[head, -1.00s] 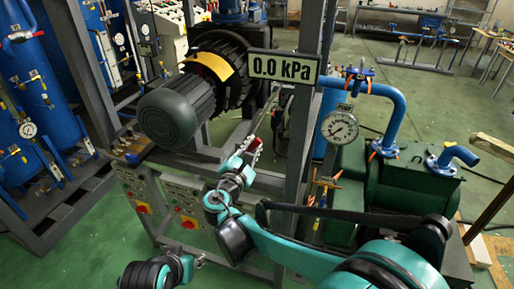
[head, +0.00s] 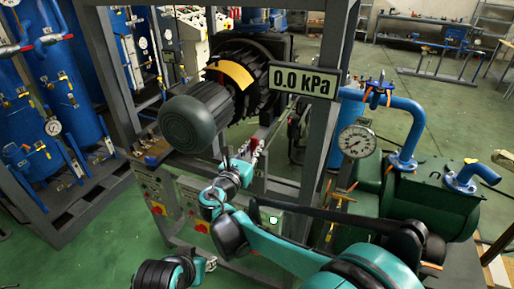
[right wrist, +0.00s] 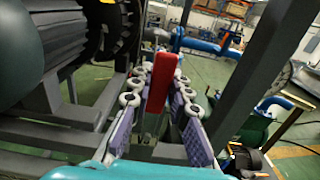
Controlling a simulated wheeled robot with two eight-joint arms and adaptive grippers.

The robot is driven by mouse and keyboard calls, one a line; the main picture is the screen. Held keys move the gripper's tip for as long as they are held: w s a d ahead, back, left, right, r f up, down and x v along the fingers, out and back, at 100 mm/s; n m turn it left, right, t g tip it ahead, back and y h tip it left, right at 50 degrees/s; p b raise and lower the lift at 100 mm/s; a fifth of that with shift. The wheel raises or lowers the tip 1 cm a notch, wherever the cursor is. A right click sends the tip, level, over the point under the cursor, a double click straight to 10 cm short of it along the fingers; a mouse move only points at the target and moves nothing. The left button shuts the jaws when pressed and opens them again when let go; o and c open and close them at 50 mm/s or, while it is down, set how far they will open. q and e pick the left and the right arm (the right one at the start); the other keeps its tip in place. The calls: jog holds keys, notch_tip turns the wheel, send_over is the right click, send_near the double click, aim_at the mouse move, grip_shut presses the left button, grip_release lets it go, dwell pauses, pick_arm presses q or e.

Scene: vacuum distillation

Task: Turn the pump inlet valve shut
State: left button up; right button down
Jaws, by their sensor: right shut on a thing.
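My right gripper (head: 254,148) is in front of the grey frame, right of the dark motor. In the right wrist view, its two padded fingers (right wrist: 158,92) are on either side of a red handle (right wrist: 160,82) and shut on it. The handle stands roughly upright in that view. In the head view the red handle (head: 255,144) is small and partly covered by the fingers. The valve body under it is hidden, so I cannot tell how far it is turned. My left gripper (head: 210,263) is low at the bottom edge; its fingers are too small to judge.
A display (head: 304,81) on the frame post reads 0.0 kPa. A round gauge (head: 356,142) and a blue pipe (head: 407,125) stand above the green tank (head: 425,205) at right. The dark motor (head: 196,115) is close on the left. Green floor is open at lower left.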

jog(key=shift+a, duration=0.1)
dwell(0.4)
jog(key=c, duration=1.4)
grip_release()
jog(key=shift+a, duration=0.1)
notch_tip(320, 180, up, 10)
